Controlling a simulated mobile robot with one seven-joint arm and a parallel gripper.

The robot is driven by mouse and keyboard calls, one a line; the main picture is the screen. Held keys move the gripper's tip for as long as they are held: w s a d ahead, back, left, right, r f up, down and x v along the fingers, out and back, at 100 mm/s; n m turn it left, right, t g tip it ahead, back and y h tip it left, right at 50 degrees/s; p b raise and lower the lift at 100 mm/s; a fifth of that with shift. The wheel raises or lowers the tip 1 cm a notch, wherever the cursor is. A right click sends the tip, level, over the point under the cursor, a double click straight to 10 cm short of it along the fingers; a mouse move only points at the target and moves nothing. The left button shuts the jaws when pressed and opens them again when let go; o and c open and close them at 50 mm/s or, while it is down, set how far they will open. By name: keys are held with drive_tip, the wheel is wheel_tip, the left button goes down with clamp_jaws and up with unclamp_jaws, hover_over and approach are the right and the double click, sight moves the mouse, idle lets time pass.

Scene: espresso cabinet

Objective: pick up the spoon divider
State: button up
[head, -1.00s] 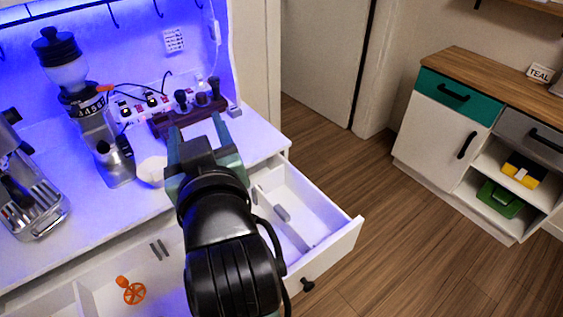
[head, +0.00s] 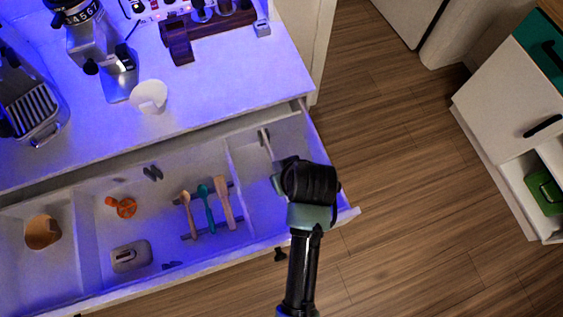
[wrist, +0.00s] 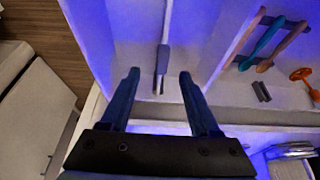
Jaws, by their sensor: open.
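A long thin pale bar with a grey end piece lies in the right compartment of the open drawer; it appears to be the spoon divider (head: 265,138). In the wrist view its grey end (wrist: 162,62) shows between my fingertips, with the bar running away from me. My gripper (wrist: 158,76) is open and empty, one finger on each side of the bar in the picture. I cannot tell how high the fingertips are above it. In the head view my wrist and arm hide the front part of that compartment and the fingers.
The drawer's middle compartment holds several spoons (head: 208,208) on two grey bars, an orange tool (head: 122,207) and a grey item (head: 130,256). A thin wall (wrist: 232,40) separates it from the right compartment. The counter (head: 220,95) stands behind. Wooden floor lies right of the drawer.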

sight(279, 170)
drive_tip(key=x, duration=0.3)
drive_tip(key=shift+w+f, duration=0.25)
drive_tip(key=shift+f, duration=0.05)
drive_tip(key=shift+w+a+p+x, duration=0.1)
drive_tip(key=shift+a+p+x, duration=0.1)
drive_tip(key=shift+x, duration=1.1)
drive_tip(key=shift+w+a+p+x, duration=0.15)
drive_tip(key=shift+a+x, duration=0.05)
drive_tip(key=shift+x, duration=1.1)
drive_tip(key=shift+r, duration=0.2)
clamp_jaws()
